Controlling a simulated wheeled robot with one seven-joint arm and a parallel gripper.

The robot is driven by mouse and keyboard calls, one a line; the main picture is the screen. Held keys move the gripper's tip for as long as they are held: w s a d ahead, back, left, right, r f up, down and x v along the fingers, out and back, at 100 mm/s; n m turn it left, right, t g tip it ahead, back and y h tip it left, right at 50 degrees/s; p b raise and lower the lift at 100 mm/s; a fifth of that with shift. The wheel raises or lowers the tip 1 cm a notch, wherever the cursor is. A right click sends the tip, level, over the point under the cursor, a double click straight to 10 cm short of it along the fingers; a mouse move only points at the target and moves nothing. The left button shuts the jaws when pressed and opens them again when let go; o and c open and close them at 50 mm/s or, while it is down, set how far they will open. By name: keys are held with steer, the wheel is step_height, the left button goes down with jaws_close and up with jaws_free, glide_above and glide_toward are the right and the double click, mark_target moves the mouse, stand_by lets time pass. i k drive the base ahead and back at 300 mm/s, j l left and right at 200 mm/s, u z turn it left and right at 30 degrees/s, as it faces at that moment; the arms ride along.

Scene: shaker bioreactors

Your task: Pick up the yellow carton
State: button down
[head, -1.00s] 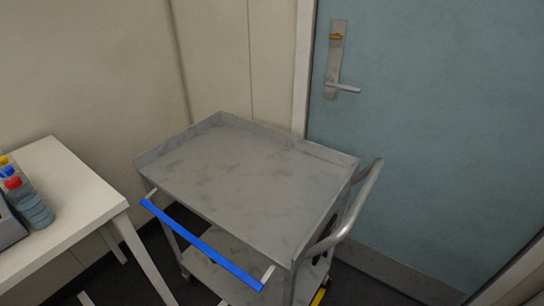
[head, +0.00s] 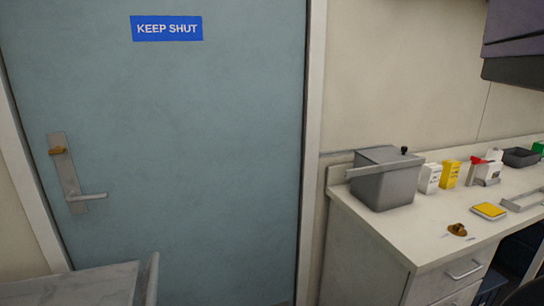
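A yellow carton (head: 449,173) stands upright on the white counter at the right of the head view. It is just right of a similar white carton (head: 429,178) and left of a white bottle-like item with a red top (head: 487,171). A flat yellow-topped item (head: 489,210) lies nearer the counter's front. My gripper is not in view.
A grey lidded metal box (head: 386,180) stands at the counter's left end, beside the cartons. The counter (head: 405,235) has drawers below. A blue door (head: 200,140) marked KEEP SHUT is closed at left. The grey cart (head: 90,285) stands at bottom left.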

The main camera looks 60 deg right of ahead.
mark_target(451, 168)
steer(key=z, duration=2.7)
steer(key=i+l+z, duration=0.1)
steer(key=l, duration=0.25)
steer(key=i+l, duration=0.05)
